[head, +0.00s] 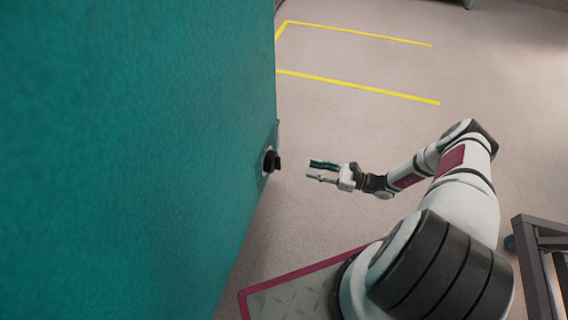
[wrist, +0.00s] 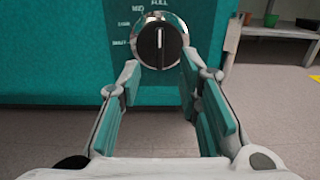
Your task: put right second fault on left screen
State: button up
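A black rotary knob (head: 271,161) sticks out from the side of a large teal cabinet (head: 130,140) in the head view. In the wrist view the knob (wrist: 160,42) has a bright metal rim and a light pointer line standing about upright. Printed labels lie around it; one reads "FULL" and others are too small to be sure of. My gripper (head: 316,171) is open and empty, facing the knob with a gap between them. In the wrist view my gripper (wrist: 158,88) has its fingers apart, with the knob ahead between and above the tips. No screen is in view.
A dark metal frame (head: 540,250) stands at the right edge of the head view. Yellow lines (head: 360,88) mark the open floor beyond my arm. In the wrist view a shelf (wrist: 275,32) with a green item (wrist: 271,20) stands at the back right.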

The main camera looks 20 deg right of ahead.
aim_at(275, 162)
jog(key=b+x, duration=0.2)
jog(key=x, duration=0.9)
jog(key=shift+w+a, duration=0.15)
jog(key=shift+a, duration=0.15)
grip_shut()
